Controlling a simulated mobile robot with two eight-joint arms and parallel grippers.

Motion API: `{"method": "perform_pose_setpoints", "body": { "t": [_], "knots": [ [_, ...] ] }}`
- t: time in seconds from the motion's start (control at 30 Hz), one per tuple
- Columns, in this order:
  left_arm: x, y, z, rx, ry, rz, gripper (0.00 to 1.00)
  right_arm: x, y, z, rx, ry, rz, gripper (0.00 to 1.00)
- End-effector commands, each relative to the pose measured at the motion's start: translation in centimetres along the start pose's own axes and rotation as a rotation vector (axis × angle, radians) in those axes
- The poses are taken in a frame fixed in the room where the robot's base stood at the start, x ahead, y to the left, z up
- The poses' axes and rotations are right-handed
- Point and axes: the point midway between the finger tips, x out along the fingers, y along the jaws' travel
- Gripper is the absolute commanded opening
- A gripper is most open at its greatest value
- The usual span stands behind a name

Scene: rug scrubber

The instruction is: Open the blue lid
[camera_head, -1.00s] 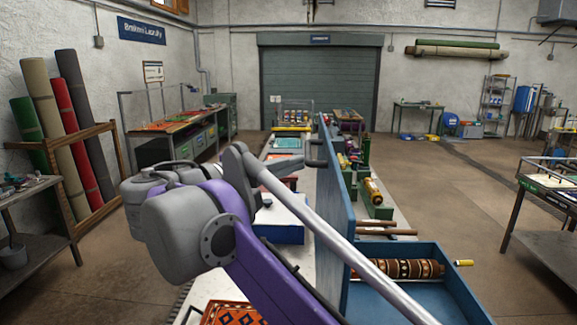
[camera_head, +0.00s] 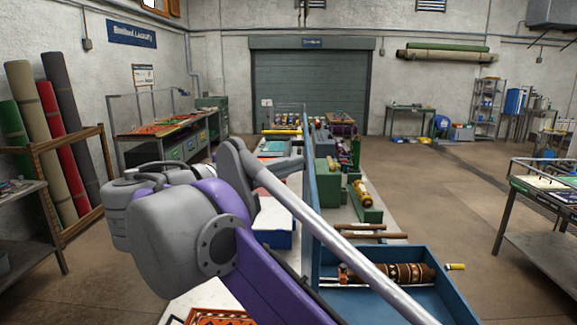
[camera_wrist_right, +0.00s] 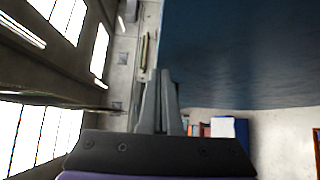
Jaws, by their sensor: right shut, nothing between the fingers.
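The blue lid (camera_head: 308,190) stands upright, nearly edge-on, along the left side of the blue box (camera_head: 445,285) in the head view. The box is open, and a brown patterned roller (camera_head: 395,273) lies in it. My right gripper's slim grey fingers (camera_wrist_right: 159,75) show in the wrist view, shut and empty. The lid's broad dark blue face (camera_wrist_right: 240,50) fills the upper right there, close beside the fingers; I cannot tell whether they touch. My left gripper is not in view.
Wooden rods (camera_head: 370,235) lie behind the box, and green blocks (camera_head: 365,205) with yellow rollers stand farther back. A patterned orange rug piece (camera_head: 215,317) lies at the front left. A wire-topped cart (camera_head: 545,205) stands at right, with open floor between.

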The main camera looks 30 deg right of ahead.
Motion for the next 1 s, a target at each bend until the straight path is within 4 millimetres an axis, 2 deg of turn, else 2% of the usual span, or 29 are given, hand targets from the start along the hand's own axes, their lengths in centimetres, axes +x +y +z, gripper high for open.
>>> {"method": "perform_pose_setpoints", "body": {
  "t": [0.17,0.5,0.63,1.0],
  "knots": [
    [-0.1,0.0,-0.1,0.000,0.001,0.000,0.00,1.2,0.1,1.1,0.000,-0.005,0.001,0.00],
    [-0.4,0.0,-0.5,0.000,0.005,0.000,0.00,6.7,-0.1,6.6,0.000,-0.006,0.001,0.00],
    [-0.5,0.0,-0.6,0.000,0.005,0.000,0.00,7.4,-0.3,7.4,0.000,-0.003,0.000,0.00],
    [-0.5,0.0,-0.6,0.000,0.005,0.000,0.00,7.4,-0.3,7.4,0.000,0.000,0.000,0.00]
  ]
}}
